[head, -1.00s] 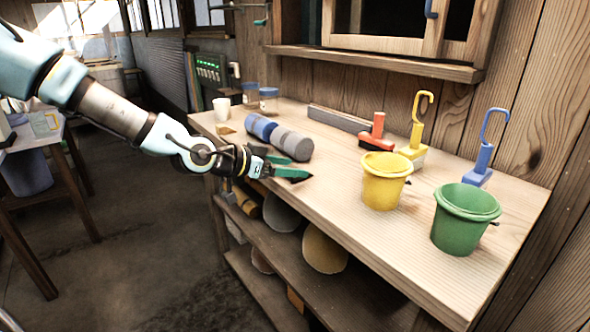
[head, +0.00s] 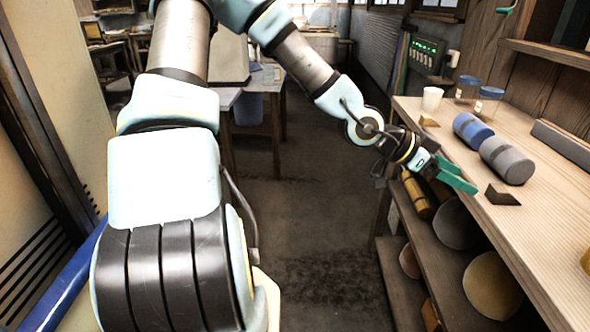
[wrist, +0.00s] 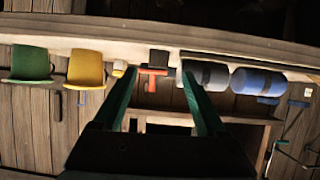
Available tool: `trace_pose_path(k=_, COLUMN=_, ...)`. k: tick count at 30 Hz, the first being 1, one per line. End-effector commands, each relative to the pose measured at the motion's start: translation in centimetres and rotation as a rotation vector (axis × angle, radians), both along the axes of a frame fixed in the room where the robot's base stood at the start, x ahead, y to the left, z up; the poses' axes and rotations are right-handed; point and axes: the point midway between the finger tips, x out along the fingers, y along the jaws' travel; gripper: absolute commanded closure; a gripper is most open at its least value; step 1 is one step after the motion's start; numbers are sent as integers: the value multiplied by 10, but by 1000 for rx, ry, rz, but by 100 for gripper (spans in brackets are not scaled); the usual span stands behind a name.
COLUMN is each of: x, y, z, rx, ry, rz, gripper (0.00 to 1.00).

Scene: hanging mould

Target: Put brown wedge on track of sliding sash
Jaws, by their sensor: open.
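A dark brown wedge (head: 503,195) lies on the workbench top near its front edge. In the wrist view, the dark brown wedge (wrist: 159,57) appears in line with the space between the fingers. My gripper (head: 460,178) has green fingers, is open and empty, and hangs at the bench's front edge just left of the wedge, with a small gap. Both fingers of my gripper (wrist: 160,75) show apart in the wrist view. A lighter brown wedge-like piece (head: 429,122) lies farther back. Only part of the window sill (head: 550,53) shows; the sash and its track are out of view.
On the workbench (head: 535,225) a grey roll (head: 507,160) and a blue roll (head: 472,131) lie behind the wedge, with a grey bar (head: 566,143) along the wall. A white cup (head: 432,98) and jars stand at the far end. A shelf with round items is below.

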Motion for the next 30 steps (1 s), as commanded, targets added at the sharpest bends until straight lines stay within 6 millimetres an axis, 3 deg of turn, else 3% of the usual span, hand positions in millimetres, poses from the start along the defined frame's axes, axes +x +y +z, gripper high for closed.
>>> trace_pose_path(k=2, x=9, y=22, z=-28, rx=130, ry=16, rz=52, gripper=26)
trace_pose_path(k=4, x=24, y=59, z=-58, rx=294, ry=47, rz=144, gripper=26)
trace_pose_path(k=6, x=42, y=110, z=-83, rx=476, ry=88, rz=279, gripper=26)
trace_pose_path(k=8, x=55, y=159, z=-92, rx=617, ry=131, rz=419, gripper=26)
trace_pose_path(k=12, x=69, y=268, z=-81, rx=836, ry=266, rz=786, gripper=26)
trace_pose_path(k=16, x=59, y=339, z=-51, rx=892, ry=429, rz=1099, gripper=26)
trace_pose_path(k=18, x=49, y=362, z=-38, rx=884, ry=514, rz=1223, gripper=26)
trace_pose_path(k=21, x=38, y=380, z=-25, rx=857, ry=610, rz=1337, gripper=26)
trace_pose_path(k=24, x=31, y=388, z=-19, rx=838, ry=665, rz=1391, gripper=20)
trace_pose_path(k=30, x=29, y=390, z=-18, rx=833, ry=681, rz=1405, gripper=20)
